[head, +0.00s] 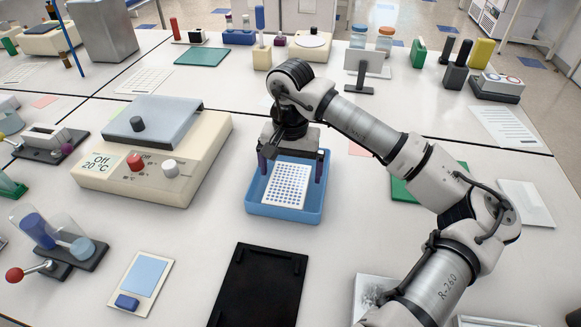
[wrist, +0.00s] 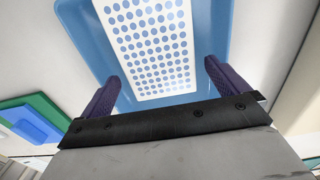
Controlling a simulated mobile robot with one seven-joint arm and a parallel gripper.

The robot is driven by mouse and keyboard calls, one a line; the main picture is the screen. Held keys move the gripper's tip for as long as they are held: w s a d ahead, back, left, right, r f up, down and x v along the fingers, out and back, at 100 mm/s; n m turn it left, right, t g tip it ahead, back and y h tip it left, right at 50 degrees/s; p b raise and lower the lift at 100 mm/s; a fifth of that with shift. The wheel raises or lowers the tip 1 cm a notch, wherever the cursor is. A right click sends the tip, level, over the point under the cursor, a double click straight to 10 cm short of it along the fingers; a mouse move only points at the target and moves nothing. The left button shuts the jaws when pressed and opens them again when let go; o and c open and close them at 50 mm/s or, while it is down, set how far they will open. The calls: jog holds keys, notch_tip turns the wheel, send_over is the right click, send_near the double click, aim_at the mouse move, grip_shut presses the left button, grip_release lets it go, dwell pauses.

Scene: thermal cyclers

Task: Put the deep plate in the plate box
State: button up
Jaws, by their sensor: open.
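The deep plate (head: 272,190) is white with rows of blue wells. It lies inside the blue plate box (head: 284,212), within its raised rim. The wrist view also shows the plate (wrist: 150,45) and the box (wrist: 78,22) beyond my fingers. My gripper (head: 291,170) is over the far part of the box, pointing down. Its two dark purple fingers are spread wide, with nothing held between them; they also show in the wrist view (wrist: 161,77). The far end of the box is partly hidden behind my gripper.
A cream thermal cycler (head: 210,150) with a grey lid stands left of the box. A black tray (head: 258,285) lies in front. A green mat (head: 408,190) lies to the right, partly behind my arm. Bare white bench surrounds the box.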

aim_at(291, 174)
notch_tip(291, 174, up, 12)
jog(key=b, duration=0.2)
jog(key=shift+f, duration=0.1)
